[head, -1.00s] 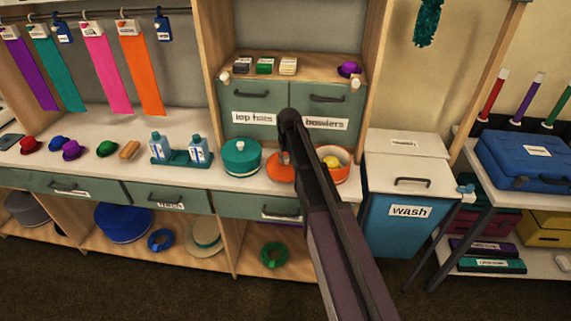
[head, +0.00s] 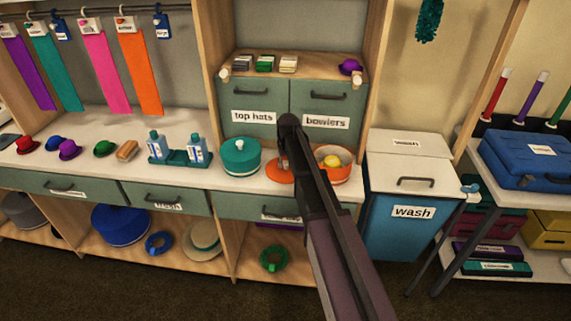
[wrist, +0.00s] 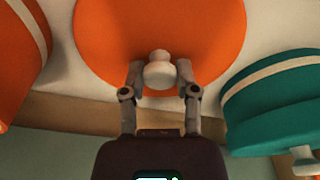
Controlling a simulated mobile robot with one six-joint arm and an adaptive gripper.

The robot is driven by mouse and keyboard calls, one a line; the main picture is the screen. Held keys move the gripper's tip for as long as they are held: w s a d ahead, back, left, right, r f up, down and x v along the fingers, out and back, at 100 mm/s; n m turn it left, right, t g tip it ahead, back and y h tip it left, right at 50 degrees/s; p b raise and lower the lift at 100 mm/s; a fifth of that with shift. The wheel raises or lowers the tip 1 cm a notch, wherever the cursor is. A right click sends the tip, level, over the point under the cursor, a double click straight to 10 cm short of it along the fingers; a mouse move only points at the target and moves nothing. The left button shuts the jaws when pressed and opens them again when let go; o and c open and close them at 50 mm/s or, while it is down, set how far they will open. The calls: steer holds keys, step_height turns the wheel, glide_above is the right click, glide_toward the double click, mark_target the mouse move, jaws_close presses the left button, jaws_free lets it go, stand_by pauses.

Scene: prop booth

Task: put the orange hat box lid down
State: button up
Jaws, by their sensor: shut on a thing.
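The orange hat box lid (head: 279,175) is a round orange disc with a pale knob (wrist: 159,72), low over the white counter between the teal hat box (head: 241,158) and the open orange hat box (head: 337,170). My gripper (wrist: 158,72) is shut on the knob, with one finger on each side. I cannot tell whether the lid touches the counter. My arm hides part of the lid in the head view. The orange hat box also shows at the left of the wrist view (wrist: 18,75), with the teal one at the right (wrist: 275,105).
A yellow thing (head: 331,161) shows inside the orange box. A teal tray of bottles (head: 183,157) stands left of the teal box. Drawers labelled top hats (head: 254,117) and bowlers (head: 326,121) rise behind. A blue wash bin (head: 405,215) stands to the right.

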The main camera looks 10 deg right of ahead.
mark_target(287, 172)
steer(key=shift+f, duration=0.15)
steer(key=o, duration=1)
steer(key=shift+r, duration=0.2)
steer(key=r+p, duration=0.4)
steer(key=s+r+p, duration=0.1)
steer(key=r+p, duration=0.6)
steer(key=p, duration=0.1)
steer(key=shift+s+d+r, duration=0.1)
steer(key=shift+s+r, duration=0.3)
stand_by(0.3)
steer(key=shift+m+g, duration=0.5)
steer(key=shift+g, duration=0.4)
steer(key=s, duration=2.7)
steer(key=shift+s+f, duration=0.1)
steer(key=shift+s, duration=0.05)
